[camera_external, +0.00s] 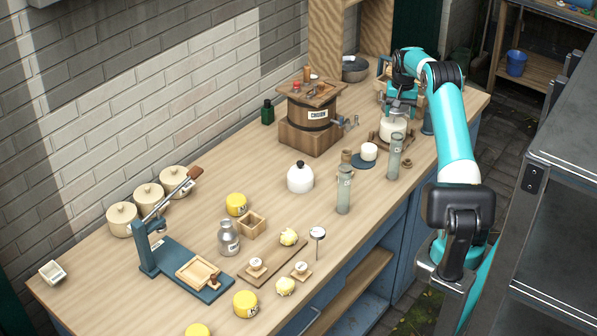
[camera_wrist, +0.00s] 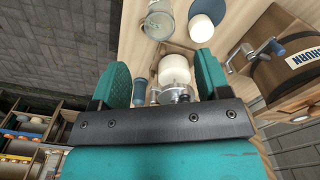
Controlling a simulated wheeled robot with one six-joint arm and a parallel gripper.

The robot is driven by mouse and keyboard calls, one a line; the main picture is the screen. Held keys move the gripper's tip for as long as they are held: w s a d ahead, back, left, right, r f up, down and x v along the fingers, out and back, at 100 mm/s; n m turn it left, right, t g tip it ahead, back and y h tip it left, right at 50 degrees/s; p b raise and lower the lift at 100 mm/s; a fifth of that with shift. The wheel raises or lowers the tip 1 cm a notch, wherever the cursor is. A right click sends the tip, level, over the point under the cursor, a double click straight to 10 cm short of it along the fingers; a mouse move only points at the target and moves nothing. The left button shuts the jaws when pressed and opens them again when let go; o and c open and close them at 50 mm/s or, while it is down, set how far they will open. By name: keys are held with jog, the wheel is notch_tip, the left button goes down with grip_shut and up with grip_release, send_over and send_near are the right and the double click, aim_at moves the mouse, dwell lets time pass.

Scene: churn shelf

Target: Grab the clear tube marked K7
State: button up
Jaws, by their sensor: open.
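Two clear tubes stand upright on the bench in the external view. One clear tube (camera_external: 394,160) is nearer my arm, and the other clear tube (camera_external: 344,192) stands to its left, nearer the camera. I cannot read K7 on either. In the wrist view a clear tube (camera_wrist: 159,21) shows at the top, beyond my fingertips, apart from them. My gripper (camera_external: 402,100) is open and empty, above a white cylinder (camera_external: 393,130) on a wooden stand. The wrist view shows its two teal fingers (camera_wrist: 163,78) spread, with the white cylinder (camera_wrist: 175,70) beyond them.
A wooden churn (camera_external: 310,118) with a crank stands left of my gripper. A white piece (camera_external: 369,151) and a blue disc (camera_external: 362,161) are by the nearer tube. A small blue cylinder (camera_wrist: 140,88) stands beside the white cylinder. A white kettle-like pot (camera_external: 300,177) stands further left.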

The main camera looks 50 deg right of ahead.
aim_at(399, 141)
jog(key=shift+f+p, duration=2.1)
jog(key=shift+f, duration=3.9)
jog(key=c, duration=1.2)
jog(key=shift+r, duration=0.1)
jog(key=shift+c, duration=0.2)
